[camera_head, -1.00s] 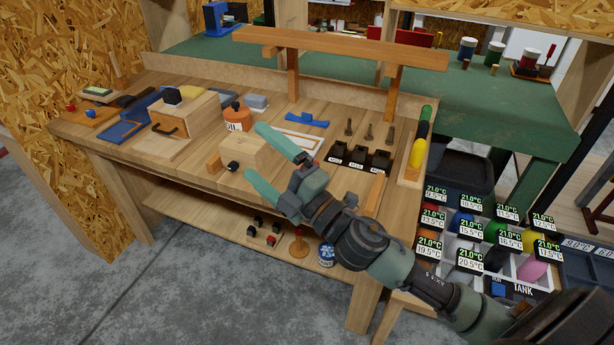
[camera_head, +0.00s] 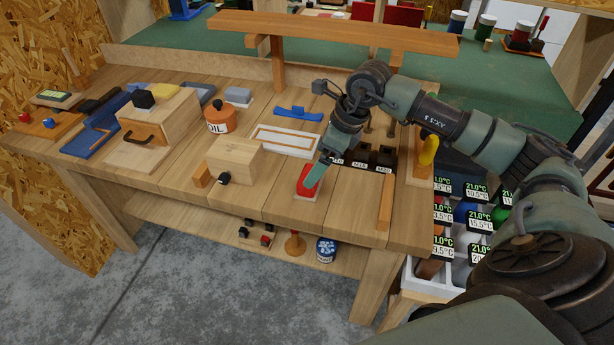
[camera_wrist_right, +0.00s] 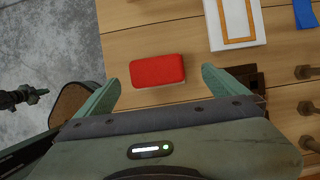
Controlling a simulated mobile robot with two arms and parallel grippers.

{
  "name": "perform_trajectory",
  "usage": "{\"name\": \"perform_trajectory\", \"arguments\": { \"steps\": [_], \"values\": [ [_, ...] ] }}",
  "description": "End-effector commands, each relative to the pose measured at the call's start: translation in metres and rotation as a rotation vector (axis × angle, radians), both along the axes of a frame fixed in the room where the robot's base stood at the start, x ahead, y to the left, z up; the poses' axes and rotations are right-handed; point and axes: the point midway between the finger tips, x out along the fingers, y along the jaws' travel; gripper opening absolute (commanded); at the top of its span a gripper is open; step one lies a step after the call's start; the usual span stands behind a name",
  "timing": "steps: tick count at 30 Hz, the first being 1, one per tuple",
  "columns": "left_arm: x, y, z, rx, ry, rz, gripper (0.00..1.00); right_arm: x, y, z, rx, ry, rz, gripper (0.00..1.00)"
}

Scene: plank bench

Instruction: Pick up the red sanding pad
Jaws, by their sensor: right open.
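The red sanding pad (camera_head: 304,181) lies on the bench planks near the front edge, in front of the white board. In the right wrist view the pad (camera_wrist_right: 157,71) lies between my open fingers, apart from both. My right gripper (camera_head: 315,176) comes down over the pad from the right, and one finger hides part of it in the head view. Both fingers of the right gripper (camera_wrist_right: 160,82) show in the wrist view with nothing held. A dark jointed part at the left edge of the wrist view may be my left gripper; its jaws are unclear.
A wooden block (camera_head: 234,160) with a black knob stands left of the pad. A white board with an orange frame (camera_head: 286,140) lies behind it. Black bins (camera_head: 383,156) stand right, partly behind my arm. A wooden strip (camera_head: 385,202) lies near the front right edge.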

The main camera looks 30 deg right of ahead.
Motion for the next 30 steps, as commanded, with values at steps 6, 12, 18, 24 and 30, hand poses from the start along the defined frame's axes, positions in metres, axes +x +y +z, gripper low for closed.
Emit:
{"name": "perform_trajectory", "arguments": {
  "steps": [6, 12, 18, 24, 30],
  "values": [
    [-0.032, 0.002, 0.014, 0.004, 0.045, 0.0, 0.0, 0.002, 0.012, -0.027, 0.004, 0.005, 0.001, 1.0],
    [-0.007, 0.0, 0.019, 0.001, 0.01, 0.0, 0.0, 0.009, 0.018, -0.048, 0.005, 0.0, 0.001, 1.0],
    [0.009, -0.001, 0.019, -0.002, -0.014, 0.0, 0.0, 0.01, 0.018, -0.051, 0.003, -0.001, 0.001, 1.0],
    [-0.001, -0.001, 0.019, -0.001, -0.001, -0.001, 0.0, 0.01, 0.018, -0.051, 0.004, -0.002, 0.001, 0.58],
    [-0.008, 0.0, 0.018, 0.0, 0.011, -0.001, 0.0, 0.01, 0.018, -0.05, 0.005, -0.003, 0.001, 0.27]
  ]
}}
